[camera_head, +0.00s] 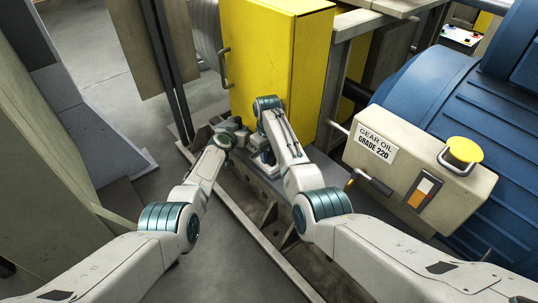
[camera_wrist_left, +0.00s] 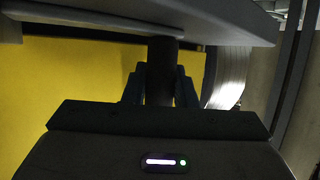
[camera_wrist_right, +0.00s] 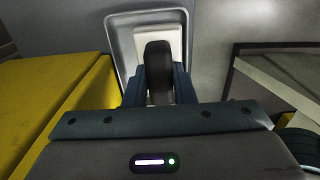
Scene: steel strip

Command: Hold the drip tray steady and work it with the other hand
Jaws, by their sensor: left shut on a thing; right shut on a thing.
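In the head view, my left gripper (camera_head: 233,133) and my right gripper (camera_head: 263,160) are close together low in front of a yellow cabinet. In the left wrist view, my left gripper (camera_wrist_left: 162,84) is shut on a dark round handle (camera_wrist_left: 163,58) below a grey slab-like body (camera_wrist_left: 225,20), which looks like the drip tray. In the right wrist view, my right gripper (camera_wrist_right: 158,84) is shut on a dark rounded knob (camera_wrist_right: 158,58) in front of a white block (camera_wrist_right: 170,33) inside a raised grey frame. My arms hide most of the tray in the head view.
The yellow cabinet (camera_head: 270,60) stands directly behind the grippers. A cream gear oil tank (camera_head: 415,160) and a big blue ribbed machine (camera_head: 450,100) are at right. A steel rail (camera_head: 250,240) runs below the arms. Bare floor (camera_head: 95,55) shows at upper left.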

